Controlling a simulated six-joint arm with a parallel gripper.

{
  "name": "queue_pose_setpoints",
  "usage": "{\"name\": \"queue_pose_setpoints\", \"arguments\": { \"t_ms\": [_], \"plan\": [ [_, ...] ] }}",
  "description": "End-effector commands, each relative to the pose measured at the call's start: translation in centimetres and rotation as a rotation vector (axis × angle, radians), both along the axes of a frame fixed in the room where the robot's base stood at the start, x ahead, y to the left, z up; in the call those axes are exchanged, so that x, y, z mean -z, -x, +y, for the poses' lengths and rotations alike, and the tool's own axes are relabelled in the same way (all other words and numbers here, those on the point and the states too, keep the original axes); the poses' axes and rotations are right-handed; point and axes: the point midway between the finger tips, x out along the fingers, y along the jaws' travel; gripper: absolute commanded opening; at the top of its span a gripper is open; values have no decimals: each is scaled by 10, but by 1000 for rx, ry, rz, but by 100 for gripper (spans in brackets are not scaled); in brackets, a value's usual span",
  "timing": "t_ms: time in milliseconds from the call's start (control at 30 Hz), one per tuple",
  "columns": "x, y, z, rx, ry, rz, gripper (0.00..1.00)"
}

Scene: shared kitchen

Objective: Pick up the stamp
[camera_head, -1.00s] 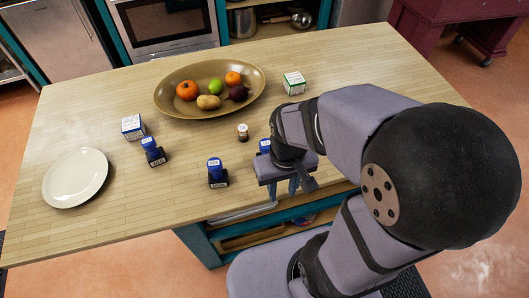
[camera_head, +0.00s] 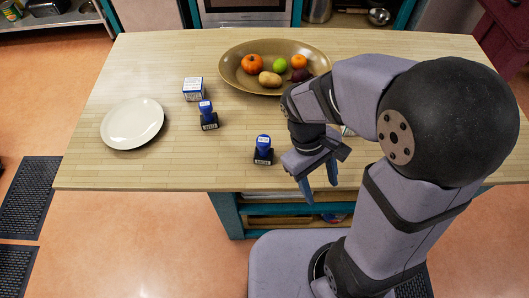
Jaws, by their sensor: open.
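Two stamps with blue handles and dark bases stand upright on the wooden table (camera_head: 130,75). One stamp (camera_head: 263,148) is close to the front edge. The other stamp (camera_head: 208,116) is farther back and to the left. My gripper (camera_head: 320,184) is open and empty, pointing down near the table's front edge, to the right of the nearer stamp and apart from it. The table area behind my gripper and arm is hidden, and the third blue-handled stamp seen there earlier does not show now.
A white plate (camera_head: 132,124) lies at the left. A blue and white box (camera_head: 193,89) stands behind the farther stamp. An oval brown bowl (camera_head: 236,77) with fruit and vegetables is at the back, partly behind my arm. The table's front left is clear.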

Motion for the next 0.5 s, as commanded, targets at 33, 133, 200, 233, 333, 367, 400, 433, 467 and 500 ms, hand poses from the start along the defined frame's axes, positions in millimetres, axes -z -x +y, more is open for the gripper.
{"name": "queue_pose_setpoints", "arguments": {
  "t_ms": [33,133,200,233,333,367,400,433,467,500],
  "plan": [
    [-3,-3,4,-141,64,64,51],
    [-13,-14,9,-400,210,176,51],
    [-22,-26,16,-570,325,243,51],
    [-26,-31,20,-640,376,269,51],
    [-42,-51,41,-855,562,338,51],
    [-46,-57,50,-913,619,353,51],
    [-52,-64,64,-984,698,369,51],
    [-55,-69,76,-1033,759,376,51],
    [-58,-73,88,-1073,816,377,51],
    [-60,-77,104,-1118,886,371,51]
  ]
}}
